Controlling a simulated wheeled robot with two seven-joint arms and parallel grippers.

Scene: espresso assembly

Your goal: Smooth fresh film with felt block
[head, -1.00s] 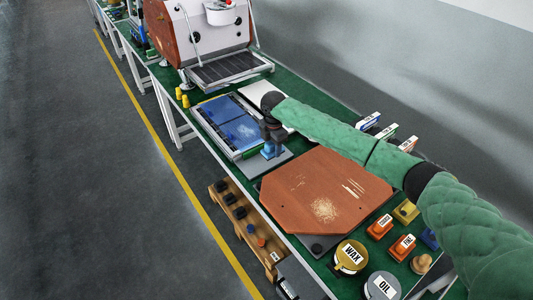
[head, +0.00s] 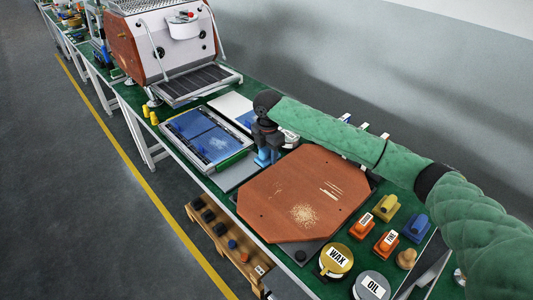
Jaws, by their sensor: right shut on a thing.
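My right gripper (head: 266,157) points down over the far right end of a grey plate (head: 232,176), between a framed blue panel and a wooden panel. It is shut on a small blue piece (head: 262,163); I cannot tell surely whether this is the felt block. Whether it touches the plate is unclear. The blue panel (head: 194,128) lies in a pale frame and has a whitish smear near its right end. The octagonal reddish wooden panel (head: 285,190) has pale scratches and a worn speckled patch. My left gripper is not in view.
Orange blocks (head: 365,224), a yellow block (head: 385,206) and a blue block (head: 416,226) stand at the right. A WAX tin (head: 337,261) and an OIL tin (head: 371,286) are at the front. An espresso machine (head: 160,48) stands behind.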

